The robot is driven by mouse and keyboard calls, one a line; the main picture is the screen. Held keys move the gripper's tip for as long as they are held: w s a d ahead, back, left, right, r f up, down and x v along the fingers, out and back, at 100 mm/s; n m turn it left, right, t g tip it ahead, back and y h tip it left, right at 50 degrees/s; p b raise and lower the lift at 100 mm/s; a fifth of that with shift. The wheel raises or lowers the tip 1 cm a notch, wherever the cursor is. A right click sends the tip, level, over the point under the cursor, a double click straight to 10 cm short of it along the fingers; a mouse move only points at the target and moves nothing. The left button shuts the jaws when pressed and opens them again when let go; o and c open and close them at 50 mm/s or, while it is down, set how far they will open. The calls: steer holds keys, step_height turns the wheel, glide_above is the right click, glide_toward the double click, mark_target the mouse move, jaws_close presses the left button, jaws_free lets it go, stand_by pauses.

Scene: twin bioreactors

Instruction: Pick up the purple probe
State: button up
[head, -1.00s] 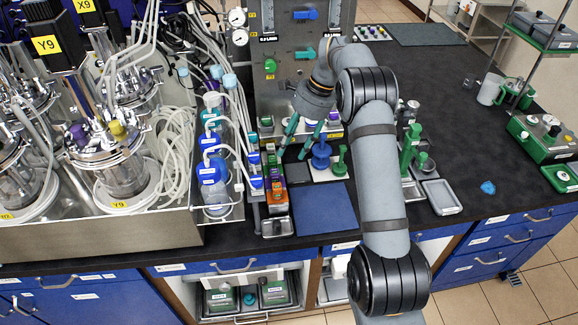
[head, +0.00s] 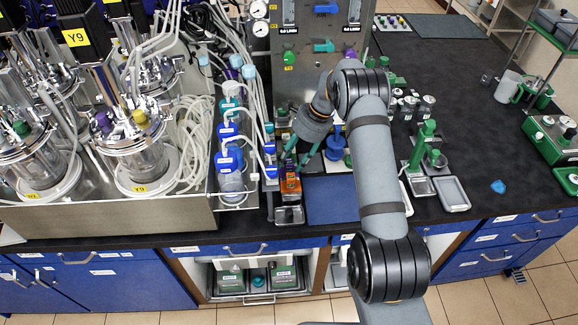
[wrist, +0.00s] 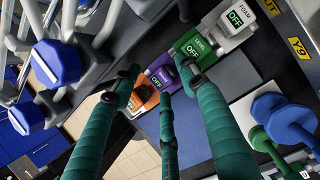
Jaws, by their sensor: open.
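In the wrist view a small purple unit (wrist: 164,74) with a display reading OFF sits in a row, between an orange unit (wrist: 143,100) and a green unit (wrist: 196,52). It is the only clearly purple thing there; I cannot make out a separate probe. My gripper (wrist: 162,78) is open, with three green fingers spread around the purple unit's place in the picture. I see no contact and nothing held. In the head view my gripper (head: 300,166) points down beside the orange unit (head: 290,184), and the purple unit is largely hidden.
A grey FOAM unit (wrist: 236,19) ends the row. Blue-capped bottles (head: 228,160) and tubing stand close on the left. A blue stand (head: 336,148) is close on the right. A blue mat (head: 328,205) lies clear in front.

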steer(key=shift+c, duration=0.4)
steer(key=c, duration=1)
steer(key=shift+r, duration=0.2)
jaws_close()
